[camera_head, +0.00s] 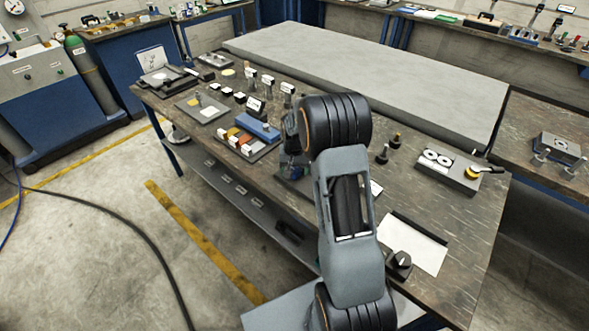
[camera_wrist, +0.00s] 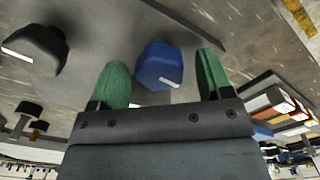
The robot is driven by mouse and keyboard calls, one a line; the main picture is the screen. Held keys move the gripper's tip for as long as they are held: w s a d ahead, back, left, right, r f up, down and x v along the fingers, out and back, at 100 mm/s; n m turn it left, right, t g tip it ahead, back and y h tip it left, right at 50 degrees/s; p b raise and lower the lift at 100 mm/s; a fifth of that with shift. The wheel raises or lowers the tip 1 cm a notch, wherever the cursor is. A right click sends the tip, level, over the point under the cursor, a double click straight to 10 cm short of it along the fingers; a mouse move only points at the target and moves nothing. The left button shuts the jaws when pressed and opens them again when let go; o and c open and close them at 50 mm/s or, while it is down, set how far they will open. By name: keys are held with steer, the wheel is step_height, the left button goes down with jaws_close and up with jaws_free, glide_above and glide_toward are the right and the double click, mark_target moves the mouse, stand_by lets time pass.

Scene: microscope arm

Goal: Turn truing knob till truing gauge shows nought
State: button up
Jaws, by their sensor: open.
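In the wrist view my gripper (camera_wrist: 163,60) is open, with green fingers spread to either side of a blue knob (camera_wrist: 158,64). The knob has a white mark on its face, and a gap shows between it and each finger. A black knob (camera_wrist: 34,50) with a white mark lies to the left, outside the fingers. In the head view my arm hides most of the gripper and the spot in front of it. No label reads "truing", so I cannot tell for sure which knob or gauge bears that name.
On the workbench, a black knob (camera_head: 400,261) stands by a white sheet (camera_head: 414,245). A block with two round white dials (camera_head: 437,158) and a yellow disc (camera_head: 474,172) sits at the right. Coloured blocks (camera_head: 240,139) lie left of my arm. A large grey slab (camera_head: 345,75) covers the back.

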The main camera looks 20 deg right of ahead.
mark_target(295, 170)
steer(key=shift+r, duration=0.1)
step_height(295, 170, up, 14)
stand_by(0.5)
steer(key=shift+f, duration=0.2)
steer(key=s+a+r+n+t, duration=0.1)
steer(key=s+a, duration=0.4)
steer(key=s, duration=0.6)
steer(key=s+a+r+n+t, duration=0.2)
steer(key=s+a+n, duration=0.2)
steer(key=s, duration=0.7)
steer(key=shift+a+t, duration=0.4)
steer(key=shift+a, duration=0.45)
steer(key=shift+d, duration=0.1)
